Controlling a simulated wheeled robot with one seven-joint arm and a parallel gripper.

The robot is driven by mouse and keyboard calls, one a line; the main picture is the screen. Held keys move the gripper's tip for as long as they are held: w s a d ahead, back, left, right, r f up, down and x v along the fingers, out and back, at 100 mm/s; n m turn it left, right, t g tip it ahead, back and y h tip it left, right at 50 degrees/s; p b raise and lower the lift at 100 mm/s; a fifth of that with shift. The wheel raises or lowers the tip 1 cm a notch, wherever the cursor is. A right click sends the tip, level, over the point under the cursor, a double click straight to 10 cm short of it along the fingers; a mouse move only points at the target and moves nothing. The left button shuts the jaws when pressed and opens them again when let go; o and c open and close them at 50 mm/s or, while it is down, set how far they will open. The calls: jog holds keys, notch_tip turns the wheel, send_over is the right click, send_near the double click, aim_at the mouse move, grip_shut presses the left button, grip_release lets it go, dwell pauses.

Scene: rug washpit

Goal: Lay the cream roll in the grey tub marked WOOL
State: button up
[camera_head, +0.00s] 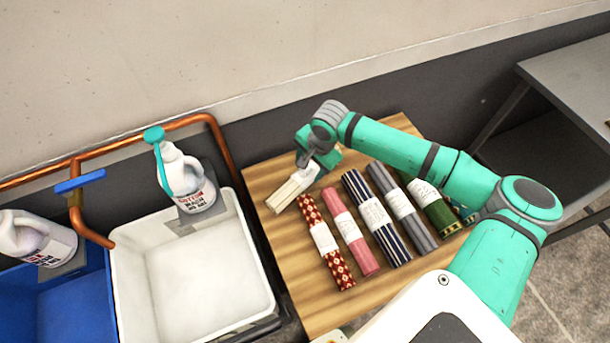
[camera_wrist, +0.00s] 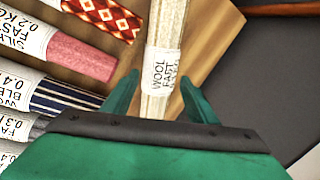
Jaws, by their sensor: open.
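The cream roll (camera_head: 291,191) lies on the wooden table at its left end, with a white band around it. In the wrist view the cream roll (camera_wrist: 167,32) shows a band that reads WOOL. My gripper (camera_head: 312,164) is open at the far end of the roll. In the wrist view the fingers of my gripper (camera_wrist: 159,80) stand on either side of the roll, apart from it as far as I can see. I see no grey tub marked WOOL; a white tub (camera_head: 262,240) and a blue tub (camera_head: 75,300) show at the left.
Several other banded rolls lie beside it, including a red patterned roll (camera_head: 309,209) and a pink roll (camera_head: 366,262). A white bottle (camera_head: 192,187) with a teal pump stands behind the white tub. Copper pipe (camera_head: 222,145) runs behind the tubs. A grey table (camera_head: 575,85) stands at right.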

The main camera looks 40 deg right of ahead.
aim_at(306, 173)
jog(key=shift+a+x, duration=0.15)
jog(key=shift+x, duration=1.1)
jog(key=shift+a+x, duration=0.1)
jog(key=shift+x, duration=1.1)
jog(key=shift+s, duration=0.2)
jog(key=c, duration=1)
jog(key=shift+c, duration=0.9)
jog(key=shift+r, duration=0.1)
